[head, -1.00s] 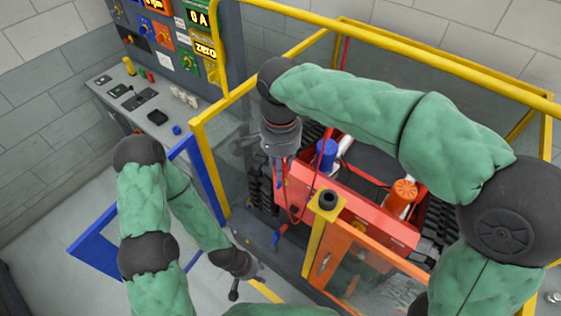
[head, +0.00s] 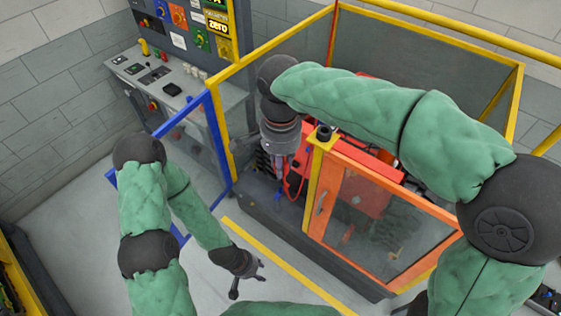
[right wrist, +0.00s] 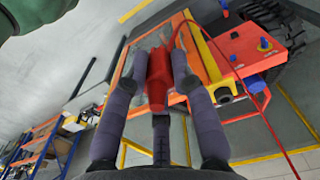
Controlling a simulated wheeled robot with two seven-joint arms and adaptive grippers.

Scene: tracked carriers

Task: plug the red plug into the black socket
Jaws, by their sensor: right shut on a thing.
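The red plug (right wrist: 158,80) is between the fingers of my right gripper (right wrist: 160,65), which is shut on it. A red cable runs up from the plug and loops to the right. In the head view my right gripper (head: 279,165) hangs beside the red carrier (head: 372,152), and the plug is too small to make out. A black round fitting (head: 324,132) tops a yellow post; it also shows in the right wrist view (right wrist: 225,95), apart from the plug. I cannot tell whether it is the black socket. My left gripper (head: 248,277) is open and empty above the floor.
An orange-framed gate (head: 383,215) and yellow rails enclose the carrier. A blue gate frame (head: 217,130) stands left of it. A console (head: 185,100) with coloured switches is behind. Bare floor lies at the left, with a yellow stripe (head: 270,255).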

